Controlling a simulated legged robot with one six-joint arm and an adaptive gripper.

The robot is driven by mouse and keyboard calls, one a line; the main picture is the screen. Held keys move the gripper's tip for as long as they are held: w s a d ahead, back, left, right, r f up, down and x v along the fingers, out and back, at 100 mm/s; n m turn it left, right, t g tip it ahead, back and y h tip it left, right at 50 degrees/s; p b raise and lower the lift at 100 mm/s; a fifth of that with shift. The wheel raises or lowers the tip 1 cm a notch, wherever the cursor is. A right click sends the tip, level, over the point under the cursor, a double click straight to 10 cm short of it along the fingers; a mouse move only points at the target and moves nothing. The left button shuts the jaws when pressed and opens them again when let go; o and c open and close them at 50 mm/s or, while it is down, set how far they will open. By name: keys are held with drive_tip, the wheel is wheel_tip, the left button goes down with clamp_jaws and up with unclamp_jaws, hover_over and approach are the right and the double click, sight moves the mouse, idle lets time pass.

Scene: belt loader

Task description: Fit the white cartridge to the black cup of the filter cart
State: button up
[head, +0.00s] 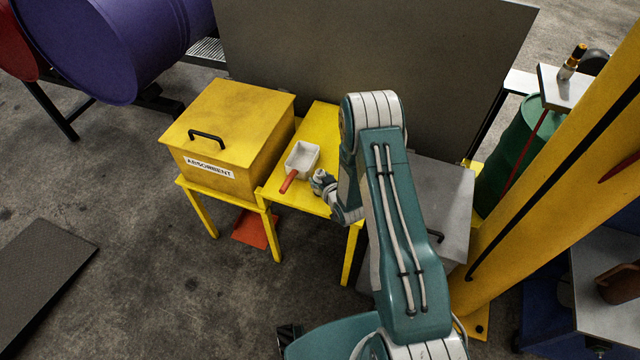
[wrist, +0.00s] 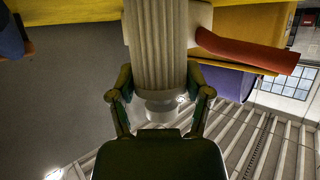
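The white cartridge (wrist: 158,45) fills the upper middle of the wrist view, a pleated cylinder with a smooth round end cap below. My gripper (wrist: 160,80) has one finger on each side of its lower end, and both fingers appear to touch it. In the head view my gripper (head: 322,184) is low over the front edge of the yellow table, right beside a white scoop (head: 301,160); the cartridge cannot be made out clearly there. A dark brown rounded part (head: 620,284) sits on a grey top at the far right; I cannot tell whether it belongs to the filter cart. No black cup is clearly identifiable.
The scoop's orange handle (wrist: 245,52) lies close to the cartridge. A yellow absorbent box (head: 228,135) stands left of the yellow table (head: 318,125). A grey panel (head: 370,50) rises behind. A grey box (head: 440,195) and yellow beam (head: 545,170) stand right.

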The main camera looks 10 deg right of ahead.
sight(320, 172)
drive_tip(key=shift+c, duration=1)
drive_tip(key=shift+r, duration=0.55)
wheel_tip(320, 172, up, 2)
drive_tip(key=shift+r, duration=0.15)
drive_tip(key=s+d+r, duration=0.9)
drive_tip(key=s+d, duration=0.1)
drive_tip(key=shift+r, duration=0.3)
drive_tip(key=shift+a, duration=0.1)
